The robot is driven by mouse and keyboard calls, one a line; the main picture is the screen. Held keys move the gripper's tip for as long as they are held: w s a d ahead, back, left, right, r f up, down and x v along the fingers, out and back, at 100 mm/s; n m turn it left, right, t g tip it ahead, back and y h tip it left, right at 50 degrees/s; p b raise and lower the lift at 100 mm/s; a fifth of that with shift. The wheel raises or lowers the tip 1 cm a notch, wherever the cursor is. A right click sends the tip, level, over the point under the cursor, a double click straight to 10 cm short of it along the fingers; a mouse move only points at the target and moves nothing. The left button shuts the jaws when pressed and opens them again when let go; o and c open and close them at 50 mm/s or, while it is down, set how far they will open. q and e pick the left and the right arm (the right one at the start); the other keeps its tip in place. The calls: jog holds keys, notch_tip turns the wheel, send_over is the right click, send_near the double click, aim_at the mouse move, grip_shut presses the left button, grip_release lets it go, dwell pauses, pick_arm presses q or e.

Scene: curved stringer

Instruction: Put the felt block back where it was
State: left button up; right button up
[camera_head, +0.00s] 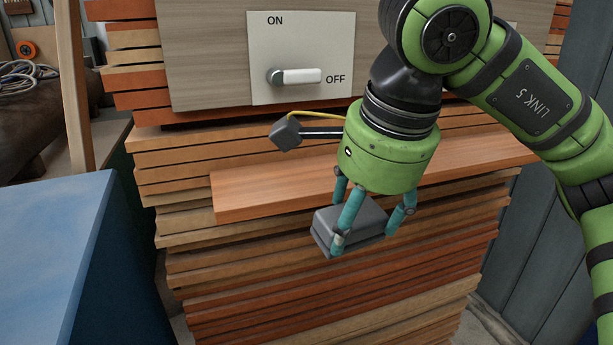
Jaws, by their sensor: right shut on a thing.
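The felt block (371,217) is a dark grey box in the middle of the view. My right gripper (365,236), green with teal fingers, points down and is shut on the block, with fingers on either side of it. The block appears in front of the protruding wooden shelf (260,195) and overlaps its lower front edge in the picture. I cannot tell how far it is from the shelf or the slats behind. My left gripper is not in view.
Behind is a stack of wooden slats (300,290) below a panel with an ON/OFF switch (297,77); its handle points to OFF. A blue-topped box (50,235) stands at left. A wooden post (72,90) and coiled cables (40,80) are further back.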

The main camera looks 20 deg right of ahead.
jog(key=shift+s+r+m, duration=0.45)
jog(key=shift+r+m, duration=0.05)
jog(key=shift+r, duration=0.35)
jog(key=shift+w+d, duration=0.1)
jog(key=shift+w, duration=0.05)
